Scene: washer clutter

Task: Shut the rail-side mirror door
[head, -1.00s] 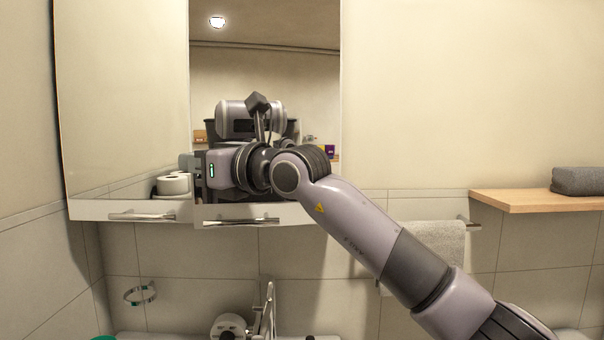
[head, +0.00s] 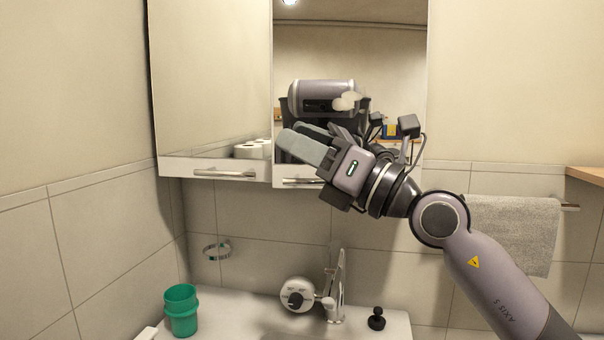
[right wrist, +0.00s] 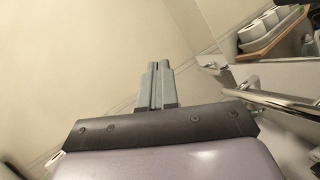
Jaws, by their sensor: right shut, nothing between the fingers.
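The mirror cabinet has two doors side by side. The rail-side mirror door (head: 350,60) is the right one, nearer the towel rail; its lower edge sits slightly below its neighbour's. I cannot tell whether it is fully flush. Its bar handle (head: 298,181) is partly hidden by my gripper. My right gripper (head: 292,143) is shut and empty, in front of this door's lower left part, fingers pointing left. In the right wrist view its closed fingers (right wrist: 159,84) are beside a chrome bar handle (right wrist: 275,103). Contact with the door cannot be told. My left gripper is out of view.
The other mirror door (head: 205,80), with its own handle (head: 225,173), is to the left. Below are a faucet (head: 337,290), a green cup (head: 181,310) and a black stopper (head: 376,318) on the sink. A towel (head: 515,235) hangs at right.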

